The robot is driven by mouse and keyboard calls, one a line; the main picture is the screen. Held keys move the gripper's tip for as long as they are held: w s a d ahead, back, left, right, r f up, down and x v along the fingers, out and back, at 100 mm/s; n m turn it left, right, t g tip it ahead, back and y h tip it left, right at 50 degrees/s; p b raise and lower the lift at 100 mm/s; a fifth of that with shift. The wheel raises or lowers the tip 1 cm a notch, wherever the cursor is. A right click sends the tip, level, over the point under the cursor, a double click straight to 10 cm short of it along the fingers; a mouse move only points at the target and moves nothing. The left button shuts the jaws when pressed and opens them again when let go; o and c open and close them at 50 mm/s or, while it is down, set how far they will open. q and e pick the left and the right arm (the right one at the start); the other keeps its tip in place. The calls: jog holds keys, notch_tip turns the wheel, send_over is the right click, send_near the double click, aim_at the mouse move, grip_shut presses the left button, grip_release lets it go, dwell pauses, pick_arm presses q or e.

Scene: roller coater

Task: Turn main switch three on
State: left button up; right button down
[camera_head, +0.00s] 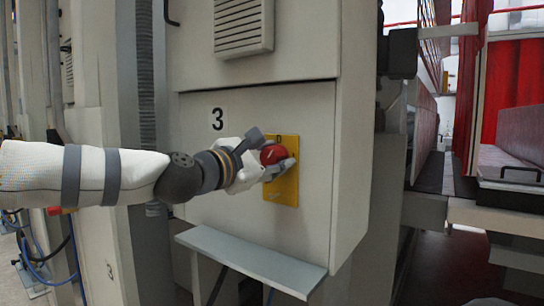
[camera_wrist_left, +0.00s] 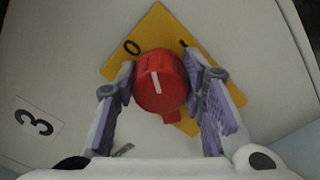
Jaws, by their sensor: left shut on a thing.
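The main switch three is a red rotary knob (camera_head: 272,154) on a yellow plate (camera_head: 283,190) on a grey cabinet door, below and right of a black "3". In the left wrist view the knob (camera_wrist_left: 160,82) sits between my fingers, with a white mark on its face. The yellow plate (camera_wrist_left: 158,25) shows "0" at upper left and a bar mark at upper right. The white mark points roughly up, between these two. My left gripper (camera_head: 268,163) is shut on the knob, one finger on each side; it also shows in the left wrist view (camera_wrist_left: 160,95). My right gripper is out of view.
A grey shelf (camera_head: 250,262) juts out below the switch. A vent (camera_head: 243,27) is on the panel above. The cabinet (camera_head: 350,150) ends just right of the plate. Machinery and red curtains (camera_head: 512,78) stand further right.

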pick_arm(q)
jog(key=m, duration=0.5)
jog(key=shift+m, duration=0.3)
jog(key=m, duration=0.5)
jog(key=shift+f+m, duration=0.1)
jog(key=shift+m, duration=0.2)
jog(key=o, duration=1.1)
jog(key=shift+o, duration=0.2)
jog(key=v, duration=1.2)
